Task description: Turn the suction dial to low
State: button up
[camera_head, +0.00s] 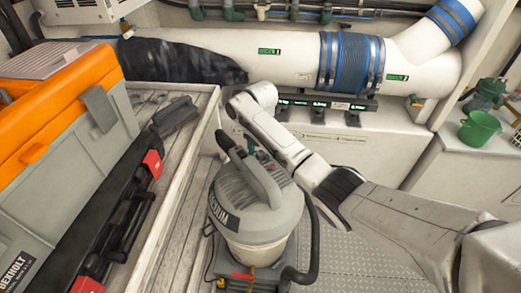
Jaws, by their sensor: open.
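The vacuum (258,211) stands upright in the lower middle, with a grey ribbed lid, an arched handle and a cream drum. Small dark, teal and red parts (263,156) show on top of it, beside the handle and close under my arm. I cannot tell whether these are the suction dial, and no dial setting can be read. My white arm comes in from the lower right, bends at a dark joint and reaches up and left behind the vacuum's lid. My gripper's fingers cannot be made out; the arm's end is hidden at this angle.
A grey and orange toolbox (60,140) and a black case with red latches (125,205) lie on the wooden bench (182,180) at left. A black hose (312,240) curves beside the vacuum. A green bucket (479,128) stands on the right counter. White ducting spans the back.

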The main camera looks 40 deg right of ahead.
grip_shut()
dwell(0.4)
